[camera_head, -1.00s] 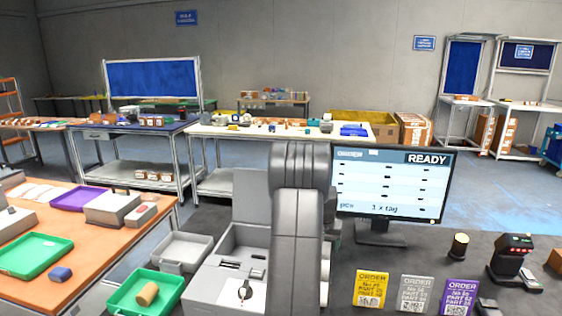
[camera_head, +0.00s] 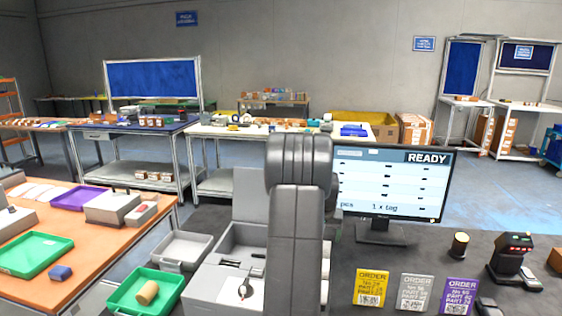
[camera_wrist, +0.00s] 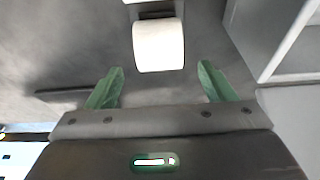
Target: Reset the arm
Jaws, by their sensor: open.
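My gripper (camera_wrist: 160,88) shows in the wrist view with its two green fingers spread apart and nothing between them. A white roll (camera_wrist: 158,45) sits just beyond the fingertips, apart from them, in a dark holder. In the head view my arm stands upright in the middle of the picture and hides part of the dark table behind it. My gripper itself cannot be made out in the head view.
A monitor (camera_head: 392,185) reading READY stands right of my arm. Yellow (camera_head: 370,288), grey (camera_head: 417,292) and purple (camera_head: 459,296) order cards stand in front. A scanner (camera_head: 513,258) is at the right. A grey box (camera_head: 222,280) and a green tray (camera_head: 125,297) are at the left.

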